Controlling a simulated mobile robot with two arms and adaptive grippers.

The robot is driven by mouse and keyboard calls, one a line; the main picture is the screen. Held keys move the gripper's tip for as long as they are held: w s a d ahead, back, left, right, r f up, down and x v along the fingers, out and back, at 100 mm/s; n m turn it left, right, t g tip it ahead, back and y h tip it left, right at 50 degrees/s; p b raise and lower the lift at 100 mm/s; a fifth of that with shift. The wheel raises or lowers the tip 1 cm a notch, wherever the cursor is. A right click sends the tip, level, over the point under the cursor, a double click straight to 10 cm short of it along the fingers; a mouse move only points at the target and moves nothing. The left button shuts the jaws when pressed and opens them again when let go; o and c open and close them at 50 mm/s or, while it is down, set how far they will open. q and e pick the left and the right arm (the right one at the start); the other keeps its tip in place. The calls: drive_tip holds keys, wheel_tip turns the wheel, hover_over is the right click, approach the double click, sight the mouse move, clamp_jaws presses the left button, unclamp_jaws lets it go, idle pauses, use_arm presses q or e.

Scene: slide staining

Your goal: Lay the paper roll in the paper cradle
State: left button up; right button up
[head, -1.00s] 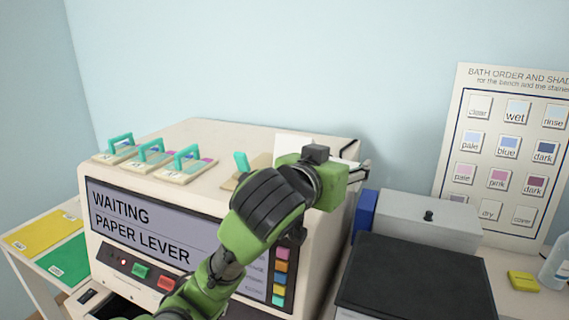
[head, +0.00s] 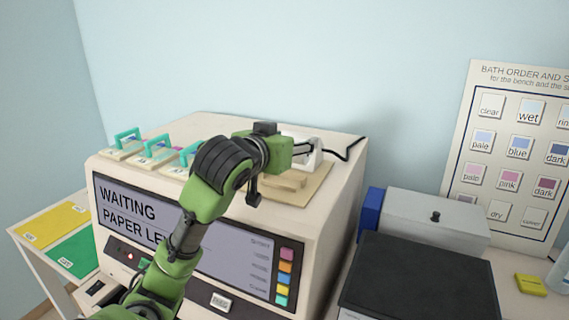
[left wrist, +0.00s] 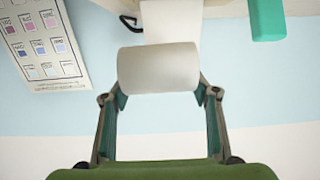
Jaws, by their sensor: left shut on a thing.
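My left gripper (head: 308,150) is over the back right of the machine top. In the left wrist view its two fingers (left wrist: 160,100) are shut on the white paper roll (left wrist: 158,68), one at each end, and the roll lies crosswise between them. In the head view, white surfaces (head: 300,138) show at the gripper; I cannot tell roll from holder there. A tan board (head: 312,188) with a pale raised piece lies below the gripper on the machine top. I cannot clearly make out the paper cradle or whether the roll touches it. My right gripper is not in view.
The machine (head: 230,126) shows "WAITING PAPER LEVER" on its screen (head: 130,205). Several teal-handled slide racks (head: 158,150) stand on its left top. A grey box (head: 430,215) and a dark-lidded box (head: 415,285) stand to the right.

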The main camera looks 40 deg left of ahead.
use_arm(q)
drive_tip(key=a+f, duration=0.2)
drive_tip(key=f, duration=0.1)
drive_tip(key=shift+w+a+f, duration=0.15)
drive_tip(key=shift+w+a, duration=0.2)
drive_tip(key=shift+w, duration=0.05)
drive_tip(key=f, duration=0.1)
drive_tip(key=f+p, duration=0.1)
drive_tip(key=f, duration=0.1)
drive_tip(key=shift+a, duration=0.2)
drive_tip(key=shift+f, duration=0.2)
drive_tip(key=shift+f, duration=0.1)
drive_tip(key=o, duration=1.3)
